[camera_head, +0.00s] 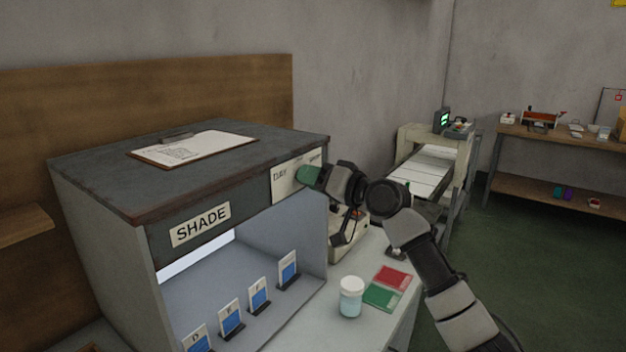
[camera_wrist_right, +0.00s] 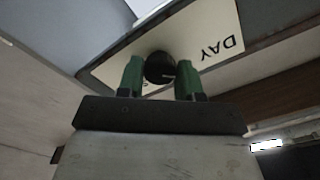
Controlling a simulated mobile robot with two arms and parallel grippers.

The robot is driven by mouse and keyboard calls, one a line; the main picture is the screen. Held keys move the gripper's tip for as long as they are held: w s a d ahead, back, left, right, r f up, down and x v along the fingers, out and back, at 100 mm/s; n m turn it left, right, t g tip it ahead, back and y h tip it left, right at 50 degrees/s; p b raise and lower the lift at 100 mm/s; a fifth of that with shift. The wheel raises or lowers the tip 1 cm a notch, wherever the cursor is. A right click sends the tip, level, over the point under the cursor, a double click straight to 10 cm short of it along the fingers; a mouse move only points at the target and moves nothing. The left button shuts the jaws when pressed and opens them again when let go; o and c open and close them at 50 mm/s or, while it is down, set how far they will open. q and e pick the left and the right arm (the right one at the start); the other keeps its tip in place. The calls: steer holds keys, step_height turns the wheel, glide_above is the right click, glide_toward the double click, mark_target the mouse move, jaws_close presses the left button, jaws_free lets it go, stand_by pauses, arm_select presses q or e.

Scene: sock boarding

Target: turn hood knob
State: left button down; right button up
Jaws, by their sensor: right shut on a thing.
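The hood (camera_head: 110,212) is a grey box with a dark top and a SHADE label on its front. A cream panel (camera_head: 284,187) marked with lettering sits at the right end of its front; in the right wrist view the panel (camera_wrist_right: 215,40) reads DAY. A round black knob (camera_wrist_right: 160,67) is on this panel, between the green fingers of my right gripper (camera_wrist_right: 161,78), which is shut on it. In the head view my right gripper (camera_head: 309,176) reaches the panel from the right and hides the knob. My left gripper does not show.
Several blue-and-white cards (camera_head: 258,295) stand inside the hood. A clipboard (camera_head: 193,148) lies on top. On the table are a jar (camera_head: 351,298) and red and green swatches (camera_head: 388,284). A conveyor-like machine (camera_head: 432,165) and a workbench (camera_head: 560,145) stand behind.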

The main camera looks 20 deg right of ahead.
steer(key=o, duration=0.9)
steer(key=b+v, duration=0.2)
steer(key=v, duration=0.8)
steer(key=shift+s+d, duration=0.3)
